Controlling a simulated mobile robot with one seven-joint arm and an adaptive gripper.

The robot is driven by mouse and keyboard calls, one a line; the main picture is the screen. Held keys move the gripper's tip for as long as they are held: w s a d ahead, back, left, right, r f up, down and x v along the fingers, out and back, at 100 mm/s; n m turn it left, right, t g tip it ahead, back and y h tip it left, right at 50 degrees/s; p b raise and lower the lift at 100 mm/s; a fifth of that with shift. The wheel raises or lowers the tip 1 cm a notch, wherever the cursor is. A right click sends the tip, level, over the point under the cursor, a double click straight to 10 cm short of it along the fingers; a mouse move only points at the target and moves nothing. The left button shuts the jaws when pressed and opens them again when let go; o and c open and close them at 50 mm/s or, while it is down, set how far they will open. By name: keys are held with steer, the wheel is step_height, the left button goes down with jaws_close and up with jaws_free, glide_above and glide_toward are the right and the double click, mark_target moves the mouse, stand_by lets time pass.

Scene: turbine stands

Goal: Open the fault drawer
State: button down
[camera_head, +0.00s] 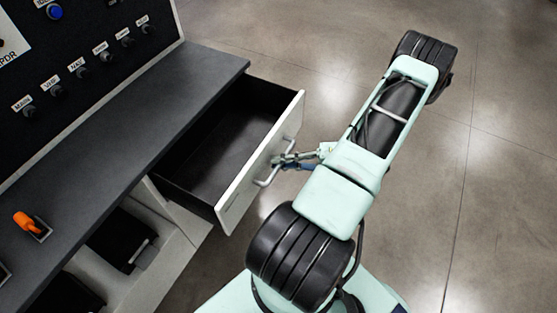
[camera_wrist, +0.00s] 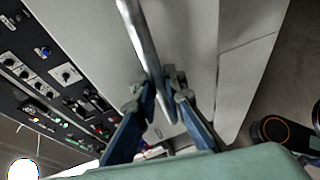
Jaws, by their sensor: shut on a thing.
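The drawer (camera_head: 232,187) stands pulled out from under the dark desk top in the head view. Its inside is dark and looks empty, and its front panel is white. A metal bar handle (camera_head: 268,172) is on the front panel; it also shows in the wrist view (camera_wrist: 139,34), running down between the fingers. My gripper (camera_head: 280,161) is at the handle, its fingers shut on the bar. In the wrist view my gripper (camera_wrist: 158,88) has one blue-grey finger on each side of the bar. The fingertips partly hide the handle.
The dark desk top (camera_head: 130,122) runs along the left, with an orange-handled item (camera_head: 33,226) on it. A panel of labelled knobs (camera_head: 80,72) stands behind it. The floor (camera_head: 500,120) at the right is clear.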

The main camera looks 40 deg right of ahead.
steer(key=c, duration=2.3)
jaws_free()
steer(key=shift+o, duration=0.2)
steer(key=v, duration=1.2)
steer(key=shift+r, duration=0.2)
steer(key=shift+w+r, duration=0.1)
